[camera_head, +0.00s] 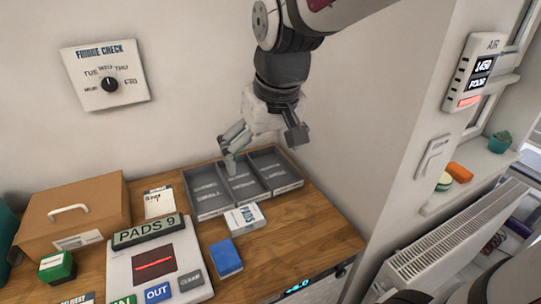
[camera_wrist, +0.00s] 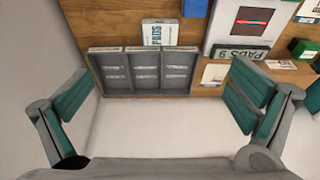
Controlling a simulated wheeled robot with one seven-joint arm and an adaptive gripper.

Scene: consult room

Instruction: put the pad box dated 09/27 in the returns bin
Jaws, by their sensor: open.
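A white box marked PADS (camera_head: 245,218) lies on the wooden counter, against the front of a grey three-compartment tray (camera_head: 210,213). Its date is too small to read. The PADS box also shows in the wrist view (camera_wrist: 160,33), beside the tray (camera_wrist: 97,50). I cannot tell which container is the returns bin. My gripper (camera_head: 265,150) hangs above the tray, open and empty. Its spread fingers also show in the wrist view (camera_wrist: 158,95).
A scanner unit (camera_head: 118,268) reading PADS 9 stands left of the PADS box. A blue box (camera_head: 226,258) lies in front. A brown lidded box (camera_head: 100,200) with a handle, a paper card (camera_head: 159,203) and a green block (camera_head: 57,267) are further left. Walls close off the back and right.

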